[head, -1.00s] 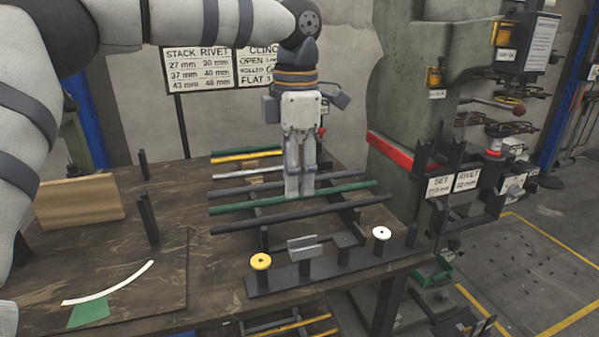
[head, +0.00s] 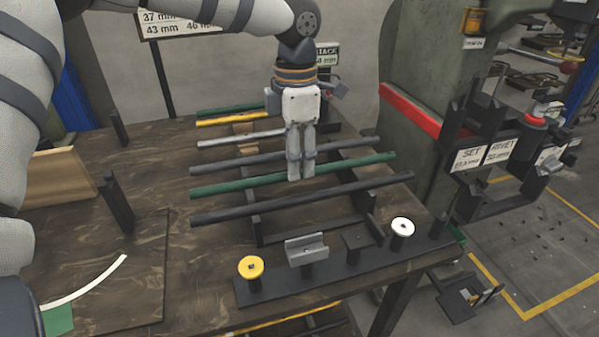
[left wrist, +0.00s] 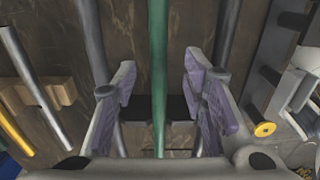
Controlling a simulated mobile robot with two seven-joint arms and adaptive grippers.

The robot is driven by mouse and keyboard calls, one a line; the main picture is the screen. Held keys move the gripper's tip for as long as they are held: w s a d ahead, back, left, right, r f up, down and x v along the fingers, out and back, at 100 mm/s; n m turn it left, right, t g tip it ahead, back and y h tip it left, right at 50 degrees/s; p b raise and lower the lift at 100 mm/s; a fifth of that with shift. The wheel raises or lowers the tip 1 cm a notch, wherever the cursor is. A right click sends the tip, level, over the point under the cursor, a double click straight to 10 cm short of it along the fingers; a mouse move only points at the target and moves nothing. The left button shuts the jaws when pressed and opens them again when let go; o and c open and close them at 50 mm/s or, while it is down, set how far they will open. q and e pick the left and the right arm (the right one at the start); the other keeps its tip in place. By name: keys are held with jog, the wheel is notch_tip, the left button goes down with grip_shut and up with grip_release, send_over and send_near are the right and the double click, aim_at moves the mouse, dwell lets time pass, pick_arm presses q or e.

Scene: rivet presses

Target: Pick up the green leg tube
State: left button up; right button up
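A long green leg tube (head: 235,185) lies across the dark rack on the wooden table, between grey tubes. My left gripper (head: 301,176) points down over its middle, and the fingers hide a short stretch of it. In the left wrist view the green tube (left wrist: 158,45) runs between the two spread purple-padded fingers (left wrist: 160,85), with gaps on both sides. The gripper is open and empty. A second green tube (head: 225,111) lies at the back of the rack. My right gripper is not in view.
Grey tubes (head: 335,192) and (head: 240,163) lie close on either side. A yellow tube (head: 220,121) is further back. A black fixture bar (head: 330,279) with a yellow disc (head: 251,267) stands in front. The green press (head: 425,60) stands right.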

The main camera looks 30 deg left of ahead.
pick_arm(q)
notch_tip(320, 180, down, 2)
jog(key=shift+f, duration=0.15)
grip_shut()
